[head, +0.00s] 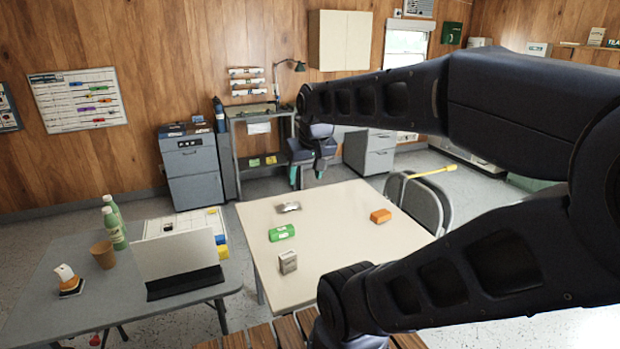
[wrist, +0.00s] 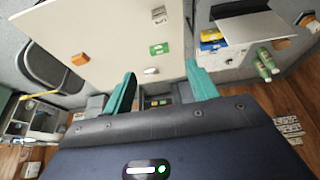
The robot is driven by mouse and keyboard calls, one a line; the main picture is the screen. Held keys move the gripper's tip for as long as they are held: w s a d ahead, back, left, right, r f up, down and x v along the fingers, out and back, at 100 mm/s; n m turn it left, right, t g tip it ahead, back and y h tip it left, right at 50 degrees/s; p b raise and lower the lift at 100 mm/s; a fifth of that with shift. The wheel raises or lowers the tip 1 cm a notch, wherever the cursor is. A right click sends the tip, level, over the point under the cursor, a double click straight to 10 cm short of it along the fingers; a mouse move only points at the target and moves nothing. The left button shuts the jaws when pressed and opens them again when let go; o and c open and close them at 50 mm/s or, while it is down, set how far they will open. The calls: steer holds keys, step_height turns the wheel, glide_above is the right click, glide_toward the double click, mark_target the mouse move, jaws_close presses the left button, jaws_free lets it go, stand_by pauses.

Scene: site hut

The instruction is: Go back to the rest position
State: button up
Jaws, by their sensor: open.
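My gripper (head: 308,178) is raised at the far side of the cream table (head: 330,275), near its back edge in the head view. Its two teal fingers stand wide apart in the wrist view (wrist: 160,72), with nothing held between them. Much of my arm crosses the right half of the head view and hides what is behind it.
On the cream table lie a silver object (head: 288,207), a green packet (head: 282,233), a grey box (head: 288,262) and an orange block (head: 380,216). A grey table (head: 60,320) at left bears bottles (head: 113,230), a cup (head: 103,255) and a laptop-like panel (head: 175,255). A chair (head: 425,208) stands behind.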

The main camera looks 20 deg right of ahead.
steer(key=shift+s+d+f, duration=0.25)
steer(key=shift+s+f, duration=0.15)
steer(key=shift+s, duration=0.35)
